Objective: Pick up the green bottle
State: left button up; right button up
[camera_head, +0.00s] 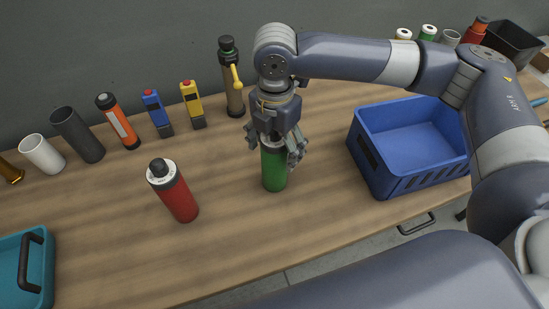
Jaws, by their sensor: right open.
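The green bottle (274,169) stands upright on the wooden table, near the middle of the head view. My right gripper (280,150) is directly above it and points down. Its open fingers are around the bottle's top, which they partly hide. I cannot tell whether any finger touches the bottle. My left gripper is not in view.
A red bottle (175,192) stands to the left on the table (235,232). A blue crate (372,165) is to the right, a teal tray (50,262) at the lower left. Several tools and cups, including an orange flashlight (117,121), line the wall.

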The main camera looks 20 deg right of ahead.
jog(key=shift+f, duration=0.5)
jog(key=c, duration=1.3)
jog(key=shift+r, duration=0.1)
jog(key=shift+c, duration=0.2)
